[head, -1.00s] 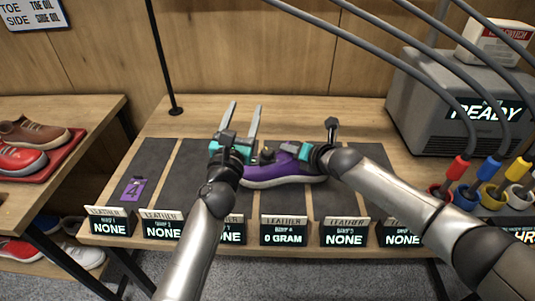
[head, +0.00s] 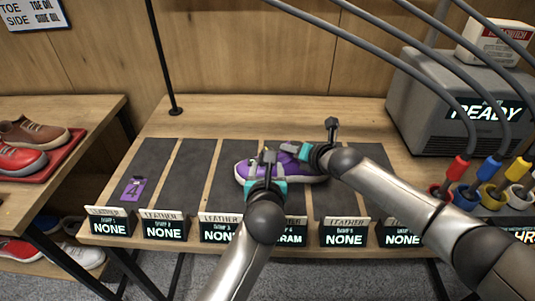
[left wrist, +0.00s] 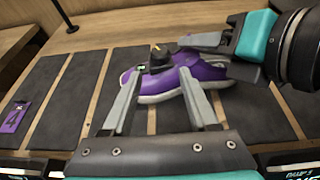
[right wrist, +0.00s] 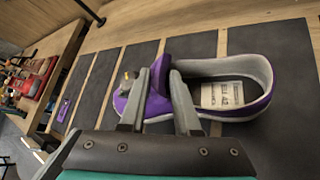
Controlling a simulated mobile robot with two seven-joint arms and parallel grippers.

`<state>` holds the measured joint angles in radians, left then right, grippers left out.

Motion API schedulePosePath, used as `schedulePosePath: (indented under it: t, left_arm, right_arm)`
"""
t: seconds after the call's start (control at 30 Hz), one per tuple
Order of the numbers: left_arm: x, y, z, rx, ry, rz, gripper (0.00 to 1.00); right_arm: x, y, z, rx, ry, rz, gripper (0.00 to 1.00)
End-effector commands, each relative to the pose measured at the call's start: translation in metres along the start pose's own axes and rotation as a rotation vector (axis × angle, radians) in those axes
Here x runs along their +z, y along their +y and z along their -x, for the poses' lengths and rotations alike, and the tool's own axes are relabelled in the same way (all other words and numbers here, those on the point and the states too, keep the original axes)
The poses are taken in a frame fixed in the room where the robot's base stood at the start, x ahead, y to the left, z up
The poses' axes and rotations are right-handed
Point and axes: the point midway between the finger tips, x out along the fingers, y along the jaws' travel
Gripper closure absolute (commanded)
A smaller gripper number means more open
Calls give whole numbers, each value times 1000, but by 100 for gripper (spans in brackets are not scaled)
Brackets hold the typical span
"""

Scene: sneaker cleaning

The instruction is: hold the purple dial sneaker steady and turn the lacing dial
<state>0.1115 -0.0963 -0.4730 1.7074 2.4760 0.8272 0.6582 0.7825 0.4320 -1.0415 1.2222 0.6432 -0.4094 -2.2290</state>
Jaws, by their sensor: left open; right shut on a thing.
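The purple sneaker (head: 244,172) with a white sole lies on a dark mat strip, toe to the left in the head view. Its black lacing dial with a small yellow mark (left wrist: 160,58) shows in the left wrist view. My left gripper (head: 265,170) is open, its fingers apart just in front of the dial; I cannot tell whether they touch the shoe. My right gripper (right wrist: 166,66) is shut on the purple tongue part of the sneaker, ahead of the shoe opening. In the right wrist view, a pale printed label (right wrist: 222,94) shows inside the shoe.
Display signs (head: 344,233) line the table's front edge. A purple tag (head: 133,188) lies on the leftmost strip. A grey machine reading READY (head: 445,100) stands at the right, with coloured cable ends below it. A rack with shoes (head: 30,150) is at the left.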

Motion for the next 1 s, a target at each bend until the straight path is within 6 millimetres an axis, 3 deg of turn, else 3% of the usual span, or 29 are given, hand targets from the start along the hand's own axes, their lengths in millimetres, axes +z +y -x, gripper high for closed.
schedulePosePath:
  t: [0.6, 1.0]
  left_arm:
    - [2, 0, -74, 1, -2, 1, 40]
    - [1, 1, -98, 1, -2, 2, 40]
  right_arm:
    - [-2, -1, 0, -2, 3, -1, 100]
    - [-2, -1, 0, -2, 3, -1, 100]
